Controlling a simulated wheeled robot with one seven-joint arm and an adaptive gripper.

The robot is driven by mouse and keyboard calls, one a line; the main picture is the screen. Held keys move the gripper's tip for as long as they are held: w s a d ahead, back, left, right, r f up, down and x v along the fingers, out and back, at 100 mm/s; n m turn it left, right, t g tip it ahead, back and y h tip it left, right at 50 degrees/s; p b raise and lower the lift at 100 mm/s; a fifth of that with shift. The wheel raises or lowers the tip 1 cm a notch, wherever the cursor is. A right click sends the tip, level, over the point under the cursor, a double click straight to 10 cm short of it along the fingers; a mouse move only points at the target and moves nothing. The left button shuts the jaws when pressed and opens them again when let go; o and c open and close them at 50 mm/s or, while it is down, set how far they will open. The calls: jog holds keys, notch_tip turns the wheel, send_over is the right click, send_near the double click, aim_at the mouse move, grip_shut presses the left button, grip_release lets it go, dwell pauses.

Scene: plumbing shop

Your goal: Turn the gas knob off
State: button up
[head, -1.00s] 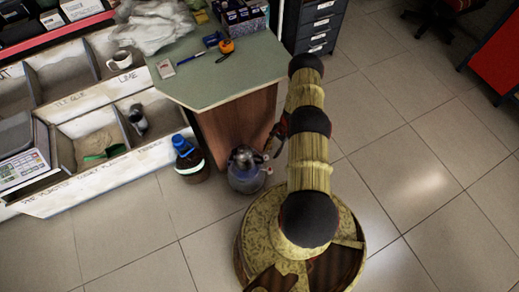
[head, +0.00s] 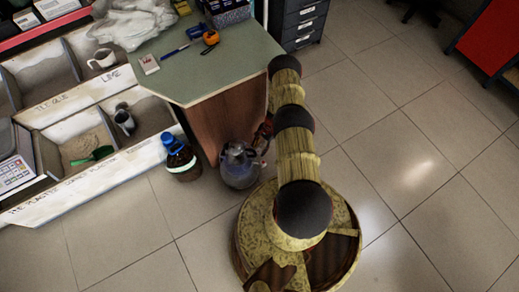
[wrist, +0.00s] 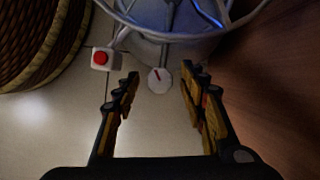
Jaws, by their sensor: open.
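The gas bottle (head: 239,168) is grey-blue and stands on the floor beside the wooden counter side. In the wrist view the gas bottle (wrist: 180,18) fills the top. My gripper (wrist: 160,73) is open, with one finger on each side of the knob and visible gaps to both. I cannot tell how far the fingertips are from it in depth. In the head view my arm partly hides the gripper, and the knob cannot be made out.
A white box with a red button (wrist: 101,58) is just left of my left finger. A blue-capped bottle (head: 178,158) stands left of the gas bottle. The green-topped counter (head: 200,75) is close behind. Open tiled floor (head: 400,150) lies to the right.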

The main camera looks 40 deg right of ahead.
jog(key=shift+c, duration=0.4)
grip_shut()
dwell(0.4)
jog(key=m+t+p, duration=0.1)
jog(key=m, duration=0.1)
jog(key=m+p, duration=0.1)
jog(key=m, duration=0.1)
jog(key=shift+s+r+m+t, duration=0.2)
jog(key=shift+m+t, duration=0.1)
jog(key=shift+t, duration=0.1)
jog(key=m+h+p, duration=0.1)
jog(key=m, duration=0.1)
jog(key=m+t+p, duration=0.1)
jog(key=m+p, duration=0.1)
jog(key=m, duration=0.1)
jog(key=shift+s+a+t+h, duration=0.15)
jog(key=shift+t+h, duration=0.15)
jog(key=shift+h, duration=0.1)
jog(key=m+h+p, duration=0.1)
jog(key=m, duration=0.2)
jog(key=m+p, duration=0.2)
jog(key=shift+a+f+m+t+h, duration=0.1)
jog(key=shift+a+m+t+h, duration=0.05)
jog(key=shift+m+t+h, duration=0.25)
jog(key=shift+a+f+m+h+p, duration=0.1)
jog(key=shift+m+h+p, duration=0.75)
jog(key=shift+m, duration=1.35)
